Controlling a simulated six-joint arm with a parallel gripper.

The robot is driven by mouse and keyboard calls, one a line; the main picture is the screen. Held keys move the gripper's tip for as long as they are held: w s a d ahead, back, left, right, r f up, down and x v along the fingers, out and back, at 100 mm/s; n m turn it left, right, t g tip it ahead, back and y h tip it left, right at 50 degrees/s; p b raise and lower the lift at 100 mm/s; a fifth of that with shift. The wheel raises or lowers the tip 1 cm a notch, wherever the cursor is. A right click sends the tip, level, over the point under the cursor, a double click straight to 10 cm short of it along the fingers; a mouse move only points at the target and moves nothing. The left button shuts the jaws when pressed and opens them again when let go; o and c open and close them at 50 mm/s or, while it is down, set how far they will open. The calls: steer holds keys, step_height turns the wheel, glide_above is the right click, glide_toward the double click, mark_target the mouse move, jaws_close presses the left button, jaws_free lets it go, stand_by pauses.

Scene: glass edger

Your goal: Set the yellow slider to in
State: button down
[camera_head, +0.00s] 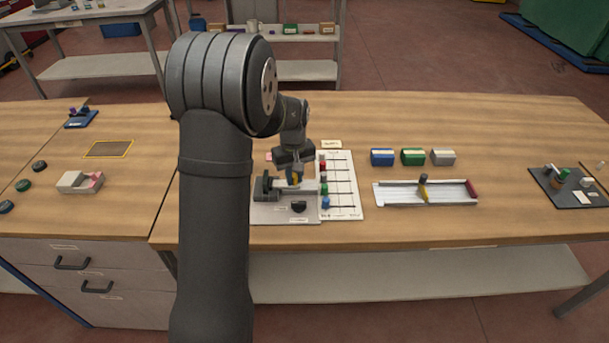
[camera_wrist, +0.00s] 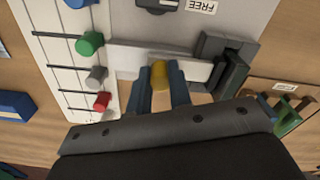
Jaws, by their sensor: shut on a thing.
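The yellow slider (camera_wrist: 161,72) shows as a rounded knob in the wrist view, against a pale rail (camera_wrist: 140,62). In the head view the yellow slider (camera_head: 295,179) is a small patch below my wrist. My gripper (camera_wrist: 162,76) has one finger on each side of the knob and is shut on it. The rail runs into a dark grey block (camera_wrist: 226,58) at its right end in the wrist view. That block (camera_head: 265,186) is at the left in the head view. My fingers hide part of the knob and rail.
A white board (camera_head: 345,190) with several coloured knobs on lines stands beside the rail's grey base plate (camera_head: 270,215). A FREE label (camera_wrist: 201,6) and a black knob (camera_head: 298,207) are on that plate. Blue, green and grey blocks and a long tray (camera_head: 447,194) lie farther right.

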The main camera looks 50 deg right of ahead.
steer(key=shift+w+a, duration=0.15)
steer(key=shift+w, duration=0.05)
steer(key=c, duration=1.3)
jaws_free()
step_height(320, 180, up, 18)
steer(key=shift+f, duration=0.25)
step_height(320, 180, down, 18)
steer(key=shift+s+r, duration=0.1)
steer(key=shift+r, duration=0.15)
